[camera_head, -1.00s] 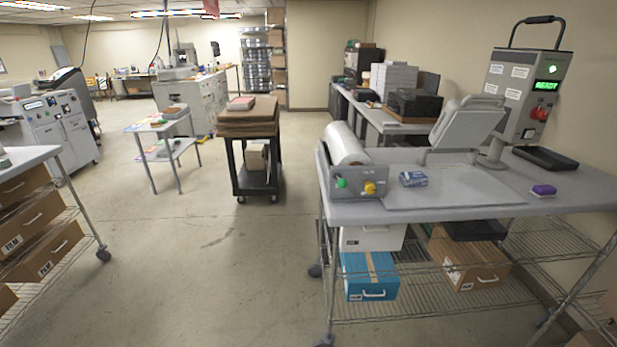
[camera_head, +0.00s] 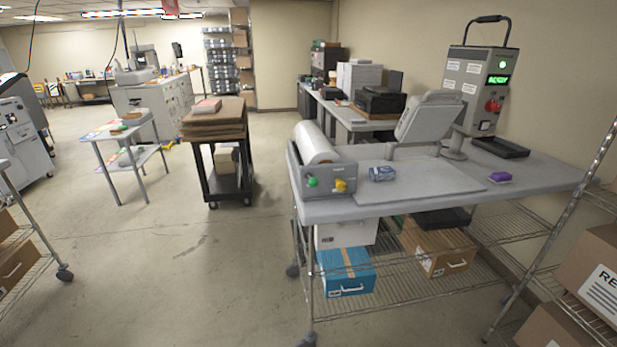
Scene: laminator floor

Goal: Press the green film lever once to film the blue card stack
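The grey laminating table (camera_head: 420,193) stands on the right. A film unit (camera_head: 322,178) sits at its left end, with a white film roll (camera_head: 314,143) and two knobs on its front. The green lever knob (camera_head: 312,182) is on the left of that front and a yellow knob (camera_head: 340,185) is beside it. The blue card stack (camera_head: 382,173) lies on the table just right of the unit. A purple block (camera_head: 500,177) lies further right. Neither of my grippers is in view.
A control box (camera_head: 476,90) with a green lit display stands at the table's back. Boxes, one blue (camera_head: 346,271), sit on the wire shelf below. A black cart (camera_head: 230,190) with cardboard stands left of the table. The floor in front is clear.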

